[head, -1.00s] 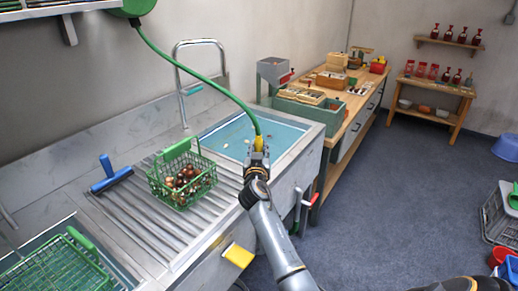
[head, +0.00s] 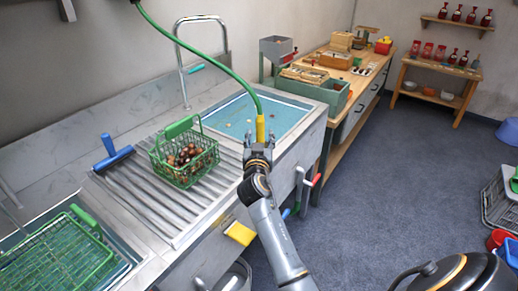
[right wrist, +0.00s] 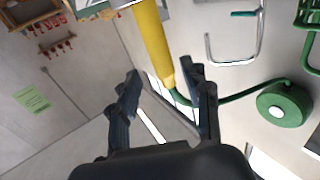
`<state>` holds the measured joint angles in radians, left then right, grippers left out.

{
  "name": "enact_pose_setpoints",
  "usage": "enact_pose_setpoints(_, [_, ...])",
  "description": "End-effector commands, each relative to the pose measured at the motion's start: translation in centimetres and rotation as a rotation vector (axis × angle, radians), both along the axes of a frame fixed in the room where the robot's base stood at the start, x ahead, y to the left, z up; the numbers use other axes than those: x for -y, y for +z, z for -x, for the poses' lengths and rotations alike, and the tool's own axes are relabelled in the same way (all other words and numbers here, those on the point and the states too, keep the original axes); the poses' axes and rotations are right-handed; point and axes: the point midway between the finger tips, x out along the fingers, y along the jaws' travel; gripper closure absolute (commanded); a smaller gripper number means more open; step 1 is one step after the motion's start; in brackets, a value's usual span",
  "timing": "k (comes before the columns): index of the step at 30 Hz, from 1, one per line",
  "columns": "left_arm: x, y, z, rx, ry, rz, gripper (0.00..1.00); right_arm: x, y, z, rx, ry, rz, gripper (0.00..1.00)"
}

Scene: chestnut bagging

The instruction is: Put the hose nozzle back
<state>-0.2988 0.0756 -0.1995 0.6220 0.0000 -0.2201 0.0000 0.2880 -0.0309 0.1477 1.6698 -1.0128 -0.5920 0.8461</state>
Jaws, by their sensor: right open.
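The yellow hose nozzle (head: 260,128) is at the end of the green hose (head: 222,90), over the near edge of the sink basin (head: 290,107). My right gripper (head: 258,148) is open just below the nozzle. In the right wrist view the nozzle (right wrist: 152,40) lies beyond the open fingers of the gripper (right wrist: 164,82), apart from both as far as I can see. The green hose reel (right wrist: 284,108) shows at the right of that view. No holder for the nozzle can be made out. My left gripper is not in view.
A green wire basket of chestnuts (head: 164,168) stands on the ridged drainboard beside a blue-handled squeegee (head: 113,155). Another green basket (head: 55,255) is in the left basin. A workbench (head: 350,125) with boxes stands behind.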

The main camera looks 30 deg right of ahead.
Motion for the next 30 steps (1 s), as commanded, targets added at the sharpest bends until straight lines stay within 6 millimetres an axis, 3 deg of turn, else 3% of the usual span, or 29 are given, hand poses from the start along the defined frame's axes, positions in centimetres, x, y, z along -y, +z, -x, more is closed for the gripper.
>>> enact_pose_setpoints(3, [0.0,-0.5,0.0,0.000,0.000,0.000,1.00,-1.5,-0.2,2.0,0.000,0.001,-0.001,0.52])
enact_pose_setpoints(10, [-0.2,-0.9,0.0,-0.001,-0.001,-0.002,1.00,-3.2,-0.1,4.4,0.000,0.000,-0.001,0.52])
enact_pose_setpoints(30, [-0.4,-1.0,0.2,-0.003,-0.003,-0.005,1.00,-3.5,-0.1,5.1,-0.005,-0.001,0.000,0.52])
